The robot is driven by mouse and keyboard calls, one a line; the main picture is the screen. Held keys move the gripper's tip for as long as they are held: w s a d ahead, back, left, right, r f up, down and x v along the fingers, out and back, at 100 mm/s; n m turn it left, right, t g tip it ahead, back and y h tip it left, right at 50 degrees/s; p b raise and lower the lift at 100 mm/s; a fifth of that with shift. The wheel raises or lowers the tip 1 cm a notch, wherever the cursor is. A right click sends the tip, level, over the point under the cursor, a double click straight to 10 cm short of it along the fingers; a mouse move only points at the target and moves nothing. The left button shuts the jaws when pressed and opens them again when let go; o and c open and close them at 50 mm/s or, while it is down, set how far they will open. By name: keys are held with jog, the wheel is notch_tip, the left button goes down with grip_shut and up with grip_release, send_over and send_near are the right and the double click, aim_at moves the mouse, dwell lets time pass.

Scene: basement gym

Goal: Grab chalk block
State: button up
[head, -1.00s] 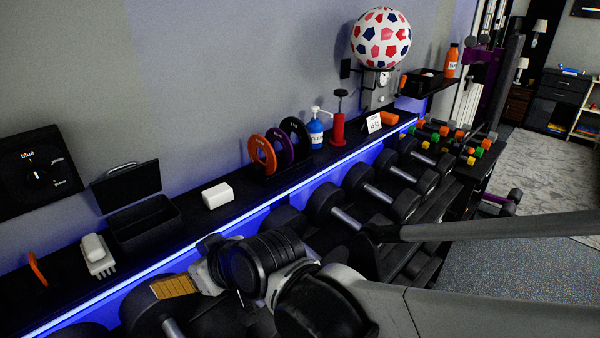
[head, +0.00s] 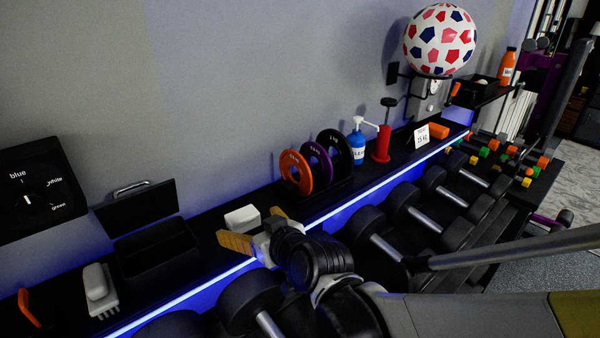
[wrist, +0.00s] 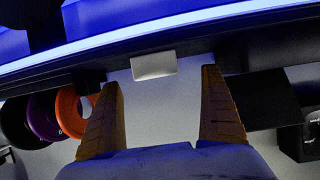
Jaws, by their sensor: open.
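The white chalk block (head: 242,218) lies on the black shelf between the open black box and the upright weight plates. My gripper (head: 258,228) is open at the shelf's front edge, close in front of the block, and the block's lower part is partly hidden by it in the head view. In the wrist view the block (wrist: 154,66) shows beyond the fingertips, between the two yellow-brown fingers of my gripper (wrist: 158,82). The fingers are empty, and I see a gap between them and the block.
A black open box (head: 155,255) stands left of the block, with a white brush (head: 98,290) beyond it. Orange (head: 295,172), purple and black plates stand to the right. Dumbbells (head: 385,235) fill the rack below the lit shelf edge (head: 350,196).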

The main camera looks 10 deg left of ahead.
aim_at(246, 220)
jog(key=b+x, duration=0.1)
jog(key=x, duration=0.1)
jog(key=b+x, duration=0.1)
jog(key=x, duration=0.2)
jog(key=shift+w+f, duration=0.2)
jog(key=shift+w, duration=0.15)
jog(key=shift+d+r, duration=0.1)
jog(key=c, duration=1.3)
